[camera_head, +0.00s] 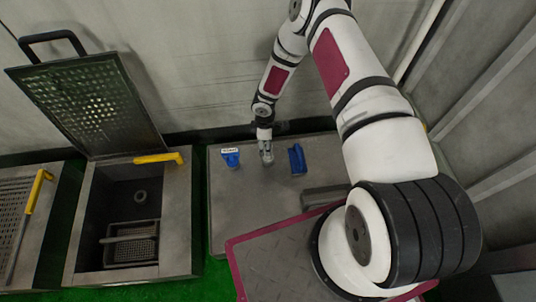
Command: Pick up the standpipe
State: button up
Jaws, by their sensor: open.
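A pale grey rod (128,238), which may be the standpipe, lies roughly level across a dark perforated basket (132,257) inside the open tank at the left. A round grey ring-like fitting (140,197) sits further back in the same tank; I cannot tell if it is a pipe end or a drain. My gripper (267,157) points down over the grey worktop, right of the tank and apart from the rod. It is open, small in view, and no held object can be made out.
A blue item with a white label (230,158) and a blue block (297,159) stand on either side of my gripper on the worktop (240,205). The tank's perforated lid (90,105) stands raised. Yellow handles (158,158) show near the tank's rim. A wall rises behind.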

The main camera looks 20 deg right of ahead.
jog(key=f, duration=0.1)
jog(key=f+b, duration=0.1)
jog(key=s+d+f+b, duration=0.1)
jog(key=f, duration=0.1)
jog(key=shift+s, duration=0.1)
jog(key=shift+f+b, duration=0.35)
jog(key=shift+f, duration=0.25)
jog(key=shift+c, duration=0.6)
grip_shut()
